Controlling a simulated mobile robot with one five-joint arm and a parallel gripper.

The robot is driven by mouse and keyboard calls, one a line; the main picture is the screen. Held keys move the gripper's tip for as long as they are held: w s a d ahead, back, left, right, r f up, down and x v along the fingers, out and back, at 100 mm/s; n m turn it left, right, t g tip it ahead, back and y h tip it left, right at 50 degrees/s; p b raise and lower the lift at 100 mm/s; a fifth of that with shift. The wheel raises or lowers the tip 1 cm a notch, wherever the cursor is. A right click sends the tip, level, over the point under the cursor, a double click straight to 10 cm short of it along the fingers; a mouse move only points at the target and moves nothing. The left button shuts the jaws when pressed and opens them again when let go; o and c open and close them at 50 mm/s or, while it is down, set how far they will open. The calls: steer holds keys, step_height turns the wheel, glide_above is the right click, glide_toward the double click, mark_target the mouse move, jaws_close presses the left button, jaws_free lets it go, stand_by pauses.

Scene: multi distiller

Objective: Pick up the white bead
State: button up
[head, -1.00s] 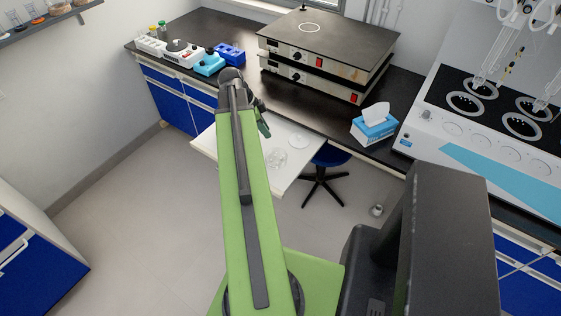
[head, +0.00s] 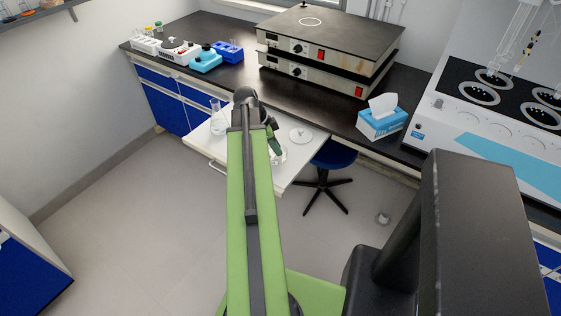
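I cannot make out a white bead; it may be too small to see or hidden behind my arm. My green arm reaches over the white pull-out shelf (head: 293,168) below the dark bench. My gripper (head: 275,145) hangs beyond the arm's end, over the shelf, partly hidden by the arm. Its fingers are too small to tell whether they are open or shut. A clear glass dish (head: 279,157) lies on the shelf just below the gripper, partly covered. A round white disc (head: 301,135) lies to the gripper's right.
A clear flask (head: 217,114) stands at the shelf's left. Stacked hotplates (head: 325,62), a blue tissue box (head: 381,120), a blue rack (head: 229,51) and small instruments (head: 176,50) stand on the bench. A blue stool (head: 333,156) is under its edge. Floor is free at left.

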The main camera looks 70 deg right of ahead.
steer(key=shift+b+x, duration=0.3)
steer(key=shift+x, duration=0.7)
steer(key=shift+r, duration=0.2)
steer(key=shift+f, duration=0.15)
jaws_close()
